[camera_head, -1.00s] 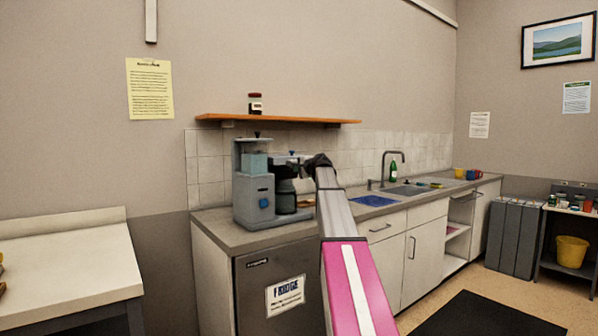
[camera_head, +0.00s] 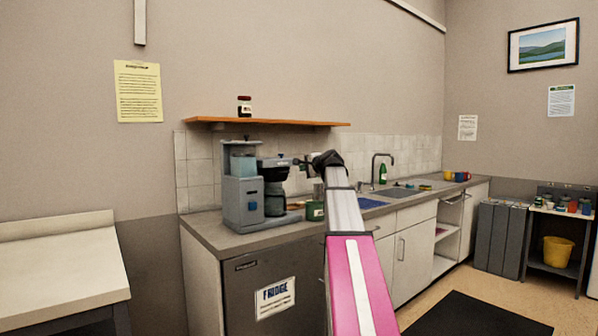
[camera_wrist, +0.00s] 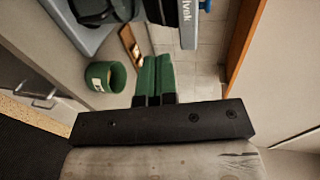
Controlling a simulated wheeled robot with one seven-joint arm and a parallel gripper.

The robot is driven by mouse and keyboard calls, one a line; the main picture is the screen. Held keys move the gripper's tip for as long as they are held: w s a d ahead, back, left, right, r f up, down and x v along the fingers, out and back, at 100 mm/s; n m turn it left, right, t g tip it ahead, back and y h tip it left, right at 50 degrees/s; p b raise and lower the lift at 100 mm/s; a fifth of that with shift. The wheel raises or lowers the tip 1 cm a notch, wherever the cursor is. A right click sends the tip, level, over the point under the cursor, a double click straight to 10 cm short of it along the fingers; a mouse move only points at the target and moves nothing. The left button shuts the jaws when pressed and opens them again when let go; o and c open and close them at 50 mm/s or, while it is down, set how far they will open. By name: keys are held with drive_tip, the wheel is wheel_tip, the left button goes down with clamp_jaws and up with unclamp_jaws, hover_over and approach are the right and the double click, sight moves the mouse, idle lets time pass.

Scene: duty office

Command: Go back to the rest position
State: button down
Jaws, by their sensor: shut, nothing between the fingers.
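My gripper (camera_head: 303,163) is at the end of my raised arm, above the counter (camera_head: 225,236) and just right of the coffee machine (camera_head: 241,190). In the wrist view its two green fingers (camera_wrist: 156,66) lie side by side, shut and empty. A green mug (camera_head: 315,211) stands on the counter below the gripper. The mug also shows in the wrist view (camera_wrist: 104,77), left of the fingers and apart from them. Part of the coffee machine shows at the top of the wrist view. My arm hides part of the counter behind it.
An orange shelf (camera_head: 268,122) with a jar (camera_head: 244,106) is on the wall above. The sink (camera_head: 395,192), tap (camera_head: 381,158) and green bottle (camera_head: 382,173) are to the right. A fridge (camera_head: 250,300) is under the counter. A pale table (camera_head: 60,268) stands at left.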

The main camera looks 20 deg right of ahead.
drive_tip(key=s+a+f+n+g, duration=0.25)
drive_tip(key=s+a+f, duration=0.2)
drive_tip(key=f, duration=0.85)
drive_tip(key=s+a+f+n+g+h, duration=0.1)
drive_tip(key=s+a+f+n+g, duration=0.25)
drive_tip(key=f, duration=0.95)
drive_tip(key=s+a+f+n+g, duration=0.15)
drive_tip(key=s+a+f, duration=0.35)
drive_tip(key=f, duration=0.8)
drive_tip(key=s+a+f+n+g+h, duration=0.2)
drive_tip(key=s+a+f+n+g, duration=0.1)
drive_tip(key=s+f, duration=0.8)
drive_tip(key=s+a+f+n+g+h, duration=0.1)
drive_tip(key=s+a+f+n+g, duration=0.3)
drive_tip(key=s+f, duration=0.7)
drive_tip(key=shift+s+a+f+h, duration=0.4)
drive_tip(key=shift+s+a, duration=0.2)
drive_tip(key=shift+s, duration=0.1)
